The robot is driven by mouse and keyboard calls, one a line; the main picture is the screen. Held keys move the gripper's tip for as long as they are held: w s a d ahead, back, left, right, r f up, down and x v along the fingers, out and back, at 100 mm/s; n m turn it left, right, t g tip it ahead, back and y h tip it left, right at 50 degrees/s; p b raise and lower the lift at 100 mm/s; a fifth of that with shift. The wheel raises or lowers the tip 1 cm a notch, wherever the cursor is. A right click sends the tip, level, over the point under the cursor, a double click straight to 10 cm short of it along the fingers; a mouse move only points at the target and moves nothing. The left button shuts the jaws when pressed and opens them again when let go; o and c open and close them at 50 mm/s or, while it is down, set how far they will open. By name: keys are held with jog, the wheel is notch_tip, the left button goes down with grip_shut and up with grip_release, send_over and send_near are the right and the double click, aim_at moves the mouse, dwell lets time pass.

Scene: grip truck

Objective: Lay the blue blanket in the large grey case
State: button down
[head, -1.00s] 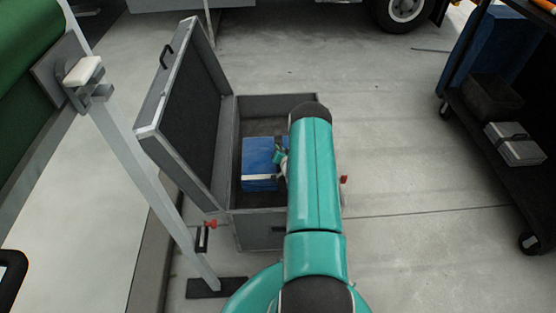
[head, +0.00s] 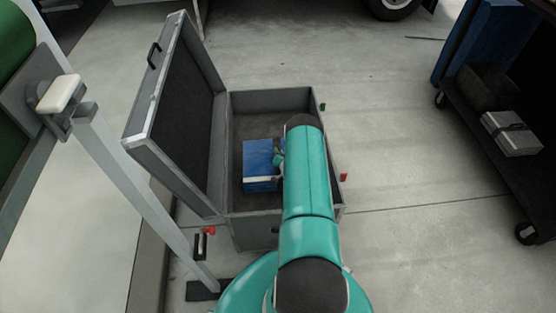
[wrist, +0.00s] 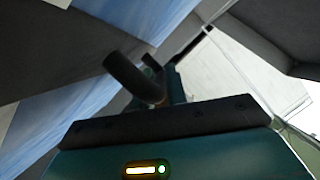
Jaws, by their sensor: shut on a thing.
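The large grey case (head: 282,102) stands open on the floor, its lid (head: 178,110) tipped up to the left. The blue blanket (head: 259,160), a folded block with a pale band, is in the case opening, left of my arm. I cannot tell whether it touches the case floor. My gripper (head: 279,160) is at the blanket's right side and shut on it, its fingertips mostly hidden by my arm. In the wrist view the blanket (wrist: 75,105) fills the left as blue and pale surfaces beside the dark fingers.
A grey stand (head: 130,180) with a clamp rises left of the case, near the lid. A black cart (head: 490,150) with a blue item and a silver case (head: 512,133) stands at right. The floor between case and cart is clear.

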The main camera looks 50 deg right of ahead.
jog(key=shift+f, duration=2.55)
jog(key=shift+f, duration=0.15)
jog(key=c, duration=1.4)
grip_release()
jog(key=shift+f, duration=0.1)
